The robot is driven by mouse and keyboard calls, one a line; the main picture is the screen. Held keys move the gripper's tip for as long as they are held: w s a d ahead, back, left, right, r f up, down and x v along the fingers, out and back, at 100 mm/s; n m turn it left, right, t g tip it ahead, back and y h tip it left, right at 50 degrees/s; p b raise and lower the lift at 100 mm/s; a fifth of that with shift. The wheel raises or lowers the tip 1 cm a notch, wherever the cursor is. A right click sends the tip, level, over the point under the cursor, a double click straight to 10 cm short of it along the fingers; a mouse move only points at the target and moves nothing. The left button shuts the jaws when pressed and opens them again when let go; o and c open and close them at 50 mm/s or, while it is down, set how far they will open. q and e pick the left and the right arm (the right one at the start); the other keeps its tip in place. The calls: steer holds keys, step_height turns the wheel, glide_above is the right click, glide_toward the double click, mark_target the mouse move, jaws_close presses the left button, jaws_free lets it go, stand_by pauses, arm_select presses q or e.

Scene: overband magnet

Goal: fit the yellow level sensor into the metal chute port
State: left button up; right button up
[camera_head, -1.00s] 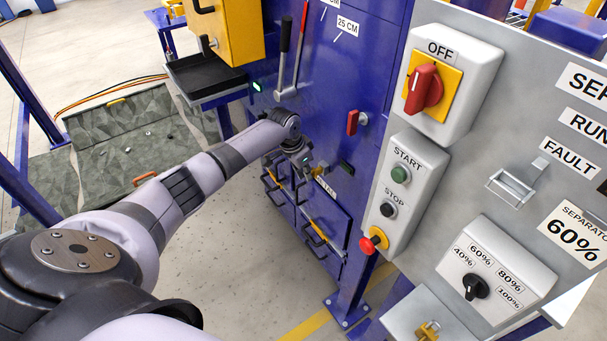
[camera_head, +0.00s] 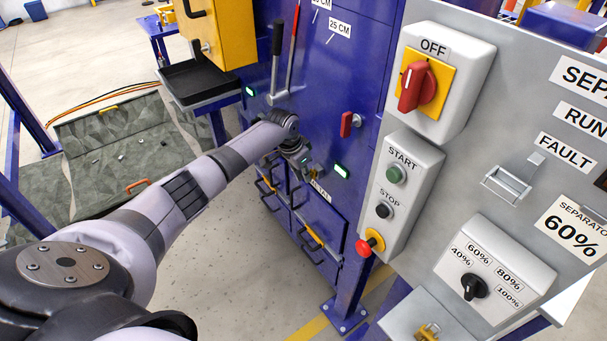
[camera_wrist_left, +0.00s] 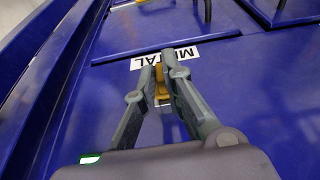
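My left gripper (camera_wrist_left: 162,75) has its fingers closed around the yellow level sensor (camera_wrist_left: 161,90) in the left wrist view. The sensor is against or very near the blue chute panel, just below the METAL label (camera_wrist_left: 165,56). The metal chute port is hidden behind the sensor and fingers, so I cannot tell how deep the sensor sits. In the head view the left gripper (camera_head: 308,170) is at the blue machine's face above the chute doors. A small indicator (camera_head: 342,171) beside it glows green. It also glows in the left wrist view (camera_wrist_left: 90,159). My right gripper is not in view.
The grey control panel (camera_head: 520,170) with switches stands close on the right. A black tray (camera_head: 205,83) juts out at the left.

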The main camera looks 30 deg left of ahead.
arm_select(q)
steer(key=o, duration=0.6)
steer(key=shift+w, duration=0.1)
steer(key=shift+c, duration=0.2)
steer(key=shift+r, duration=0.1)
steer(key=v, duration=1.1)
steer(key=shift+r, duration=0.4)
steer(key=o, duration=1.4)
